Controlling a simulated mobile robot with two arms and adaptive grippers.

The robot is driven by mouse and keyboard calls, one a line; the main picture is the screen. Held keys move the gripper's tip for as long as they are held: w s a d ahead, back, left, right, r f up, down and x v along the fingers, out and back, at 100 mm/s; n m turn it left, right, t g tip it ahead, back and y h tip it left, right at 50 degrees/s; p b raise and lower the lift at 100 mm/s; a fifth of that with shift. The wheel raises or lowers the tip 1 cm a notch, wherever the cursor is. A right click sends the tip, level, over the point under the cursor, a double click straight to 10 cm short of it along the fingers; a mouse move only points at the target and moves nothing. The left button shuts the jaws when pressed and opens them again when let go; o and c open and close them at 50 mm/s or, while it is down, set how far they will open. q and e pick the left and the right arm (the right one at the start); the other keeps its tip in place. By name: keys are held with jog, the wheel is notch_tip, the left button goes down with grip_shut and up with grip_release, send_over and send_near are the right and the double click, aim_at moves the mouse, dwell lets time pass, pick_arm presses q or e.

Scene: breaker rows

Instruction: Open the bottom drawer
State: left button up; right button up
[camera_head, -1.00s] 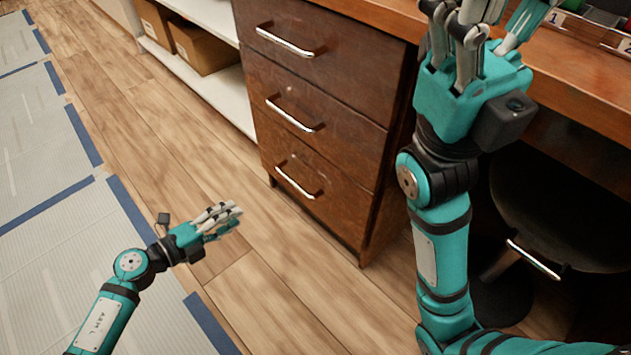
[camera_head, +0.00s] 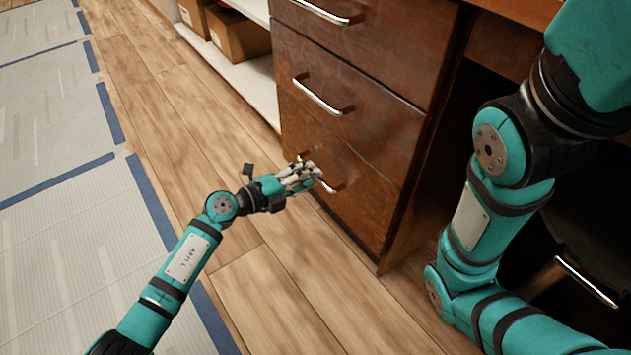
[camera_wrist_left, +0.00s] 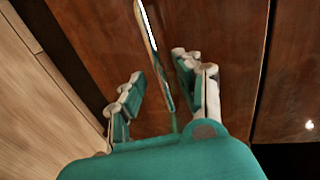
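The bottom drawer (camera_head: 352,197) is the lowest of three dark brown wooden drawers and looks shut. Its metal bar handle (camera_head: 331,187) is partly hidden by my left gripper (camera_head: 314,172) in the head view. In the left wrist view the handle (camera_wrist_left: 152,50) runs lengthwise, and its lower end lies between the two spread fingers of my left gripper (camera_wrist_left: 160,88). The fingers are apart and I see no clear contact with the handle. My right arm stands at the right of the head view, but its gripper is out of frame.
The middle drawer (camera_head: 345,105) and top drawer (camera_head: 370,40) are shut above, with bar handles. A white shelf with cardboard boxes (camera_head: 238,35) stands left of the cabinet. Wooden floor (camera_head: 285,290) in front is clear. A dark stool (camera_head: 570,260) is at right.

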pick_arm(q)
jog(key=shift+b+x, duration=0.45)
jog(key=shift+x, duration=0.95)
jog(key=shift+c, duration=0.3)
grip_shut()
